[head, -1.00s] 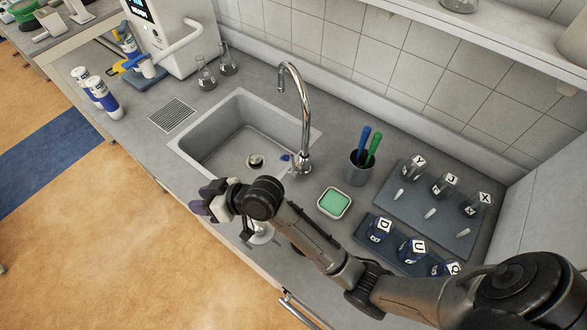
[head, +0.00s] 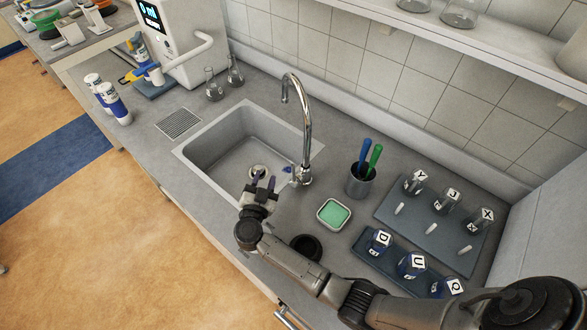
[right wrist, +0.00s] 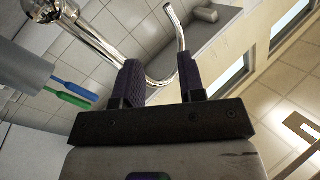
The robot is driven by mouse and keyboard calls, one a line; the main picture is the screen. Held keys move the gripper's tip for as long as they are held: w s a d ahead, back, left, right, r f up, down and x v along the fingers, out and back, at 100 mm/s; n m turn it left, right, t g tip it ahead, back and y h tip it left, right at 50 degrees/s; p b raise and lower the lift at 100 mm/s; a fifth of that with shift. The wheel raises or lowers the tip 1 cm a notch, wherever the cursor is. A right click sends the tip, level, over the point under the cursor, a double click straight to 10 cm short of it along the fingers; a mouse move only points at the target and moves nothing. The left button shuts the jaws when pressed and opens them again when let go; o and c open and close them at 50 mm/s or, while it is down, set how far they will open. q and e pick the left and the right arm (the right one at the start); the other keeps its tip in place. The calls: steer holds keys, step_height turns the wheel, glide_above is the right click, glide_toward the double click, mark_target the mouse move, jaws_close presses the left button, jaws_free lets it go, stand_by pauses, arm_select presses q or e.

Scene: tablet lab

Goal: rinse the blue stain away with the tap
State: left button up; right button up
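The chrome tap (head: 305,125) stands at the sink's right rim, its spout curving over the basin. The spout also shows in the right wrist view (right wrist: 180,30), beyond the fingers. The grey sink (head: 190,167) has a drain at its bottom. A small blue patch (head: 287,169) shows close to the tap's base; I cannot tell which surface it lies on. My right gripper (head: 263,179) is open, over the near side of the basin, left of the tap base. In the right wrist view its two dark fingers (right wrist: 160,66) stand apart with nothing between them. My left gripper is not in view.
A green sponge in a white dish (head: 333,214) and a cup (head: 360,183) with blue and green sticks stand right of the sink. Racks with lettered flasks (head: 415,262) lie further right. Two flasks (head: 214,88) and a white machine stand beyond the sink.

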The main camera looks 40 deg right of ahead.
steer(key=s+d+g+h, duration=0.2)
steer(key=s+d+g, duration=0.1)
steer(key=s+g, duration=0.15)
glide_above(293, 181)
steer(key=shift+f+n+g, duration=0.3)
steer(key=shift+f+g, duration=0.1)
steer(key=shift+g, duration=0.05)
jaws_close()
stand_by(0.4)
